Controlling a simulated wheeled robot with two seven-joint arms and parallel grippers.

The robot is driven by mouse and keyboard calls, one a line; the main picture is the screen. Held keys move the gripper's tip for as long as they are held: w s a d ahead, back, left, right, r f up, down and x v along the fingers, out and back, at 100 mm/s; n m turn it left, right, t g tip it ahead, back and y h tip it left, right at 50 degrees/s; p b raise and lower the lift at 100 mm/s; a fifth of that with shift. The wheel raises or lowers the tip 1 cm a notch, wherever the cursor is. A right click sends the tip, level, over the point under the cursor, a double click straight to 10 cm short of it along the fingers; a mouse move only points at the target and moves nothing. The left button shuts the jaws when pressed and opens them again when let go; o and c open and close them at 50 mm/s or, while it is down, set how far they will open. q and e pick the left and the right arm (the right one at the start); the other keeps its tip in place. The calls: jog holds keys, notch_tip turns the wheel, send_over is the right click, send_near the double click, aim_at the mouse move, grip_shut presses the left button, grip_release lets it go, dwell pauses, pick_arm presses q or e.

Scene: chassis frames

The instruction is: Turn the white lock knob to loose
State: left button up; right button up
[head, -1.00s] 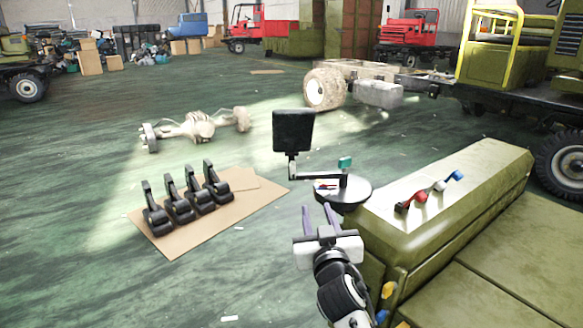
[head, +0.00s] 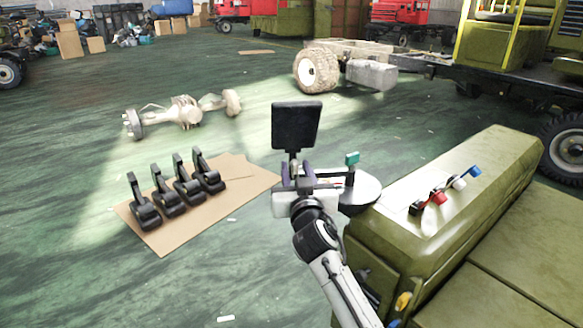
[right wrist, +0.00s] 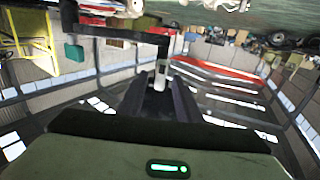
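A small white piece, which looks like the lock knob (right wrist: 160,75), shows between my right fingertips in the right wrist view. In the head view it is mostly hidden by the gripper, at the foot of the stem under a black rectangular panel (head: 297,126). My right gripper (head: 297,170) is open, its fingers on either side of that stem. It also shows in the right wrist view (right wrist: 159,84). I cannot tell whether a finger touches the knob. A dark bent arm (right wrist: 115,28) joins the stem. My left gripper is not in view.
A teal knob (head: 352,158) stands on the round base (head: 364,194) right beside the gripper. The green console (head: 400,243) with black, red, white (head: 459,183) and blue levers is to the right. Several black pedals stand on cardboard (head: 160,243) at left.

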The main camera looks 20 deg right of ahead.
jog(key=shift+c, duration=0.7)
grip_shut()
